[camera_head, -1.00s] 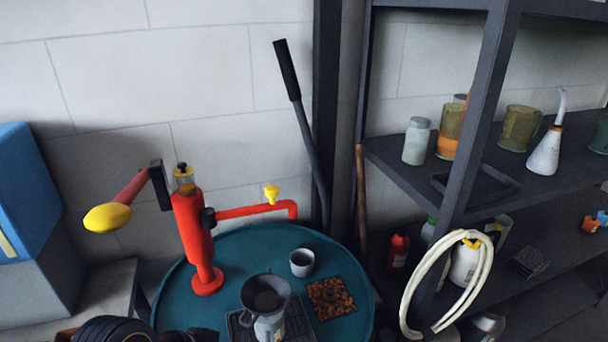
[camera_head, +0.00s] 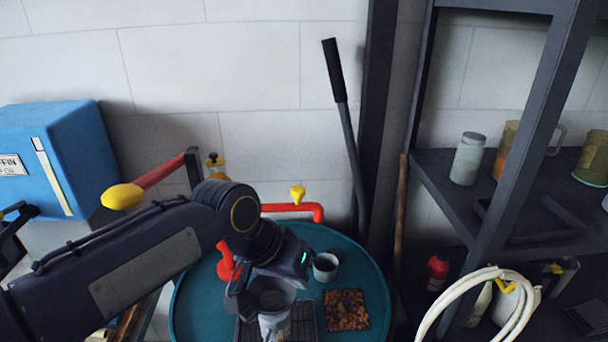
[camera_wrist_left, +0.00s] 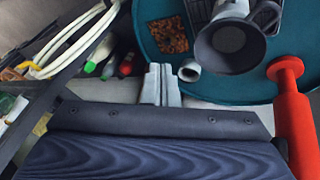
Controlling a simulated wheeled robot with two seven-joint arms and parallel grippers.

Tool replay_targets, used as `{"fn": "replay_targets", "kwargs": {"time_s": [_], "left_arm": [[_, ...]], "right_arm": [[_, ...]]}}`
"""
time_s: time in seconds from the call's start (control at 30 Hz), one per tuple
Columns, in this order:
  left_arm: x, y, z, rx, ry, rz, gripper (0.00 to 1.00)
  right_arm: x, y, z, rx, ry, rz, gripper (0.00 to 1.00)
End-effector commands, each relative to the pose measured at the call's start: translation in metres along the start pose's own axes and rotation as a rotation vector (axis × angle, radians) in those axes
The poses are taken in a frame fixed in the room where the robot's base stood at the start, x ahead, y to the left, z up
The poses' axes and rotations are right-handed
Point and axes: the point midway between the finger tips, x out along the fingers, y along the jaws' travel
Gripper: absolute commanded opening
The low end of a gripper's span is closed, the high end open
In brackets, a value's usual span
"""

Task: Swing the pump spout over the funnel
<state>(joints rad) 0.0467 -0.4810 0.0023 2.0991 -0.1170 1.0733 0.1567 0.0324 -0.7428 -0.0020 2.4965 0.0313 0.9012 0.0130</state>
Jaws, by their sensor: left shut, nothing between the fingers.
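The red pump (camera_head: 226,262) stands on the round teal table, mostly hidden behind my left arm in the head view. Its red spout (camera_head: 300,208) points right, with a yellow knob on top. The spout's down-turned end is behind the grey funnel (camera_head: 272,292) and not over it. The wrist view shows the funnel (camera_wrist_left: 230,45) and the red pump body (camera_wrist_left: 297,125); I cannot make out the spout there. My left gripper (camera_head: 238,302) is close to the funnel in the head view; contact is unclear. The wrist view shows its fingers (camera_wrist_left: 160,82) shut and empty. My right gripper is out of view.
A grey cup (camera_head: 326,267) and a square tray of brown pieces (camera_head: 346,310) are on the teal table (camera_head: 190,310). A black-gripped lever (camera_head: 342,100) rises behind. A shelf rack (camera_head: 500,235) with a white hose stands right; a blue box (camera_head: 75,150) stands left.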

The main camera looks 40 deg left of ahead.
Motion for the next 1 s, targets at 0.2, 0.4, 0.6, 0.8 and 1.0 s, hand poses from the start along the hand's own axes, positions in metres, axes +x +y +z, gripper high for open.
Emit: {"fn": "replay_targets", "kwargs": {"time_s": [0.2,0.4,0.6,0.8,1.0], "left_arm": [[-0.018,-0.009,-0.047,-0.043,-0.005,-0.063,0.00],[-0.039,-0.025,-0.112,-0.123,-0.008,-0.163,0.00],[-0.055,-0.044,-0.178,-0.232,0.000,-0.279,0.00],[-0.064,-0.062,-0.234,-0.358,0.020,-0.392,0.00],[-0.067,-0.075,-0.268,-0.464,0.041,-0.471,0.00]], "right_arm": [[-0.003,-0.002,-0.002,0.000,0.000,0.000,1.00],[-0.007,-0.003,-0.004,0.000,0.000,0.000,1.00],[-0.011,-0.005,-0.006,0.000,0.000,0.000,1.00],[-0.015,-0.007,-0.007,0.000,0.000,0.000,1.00],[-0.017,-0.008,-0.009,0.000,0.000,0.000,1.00]]}}
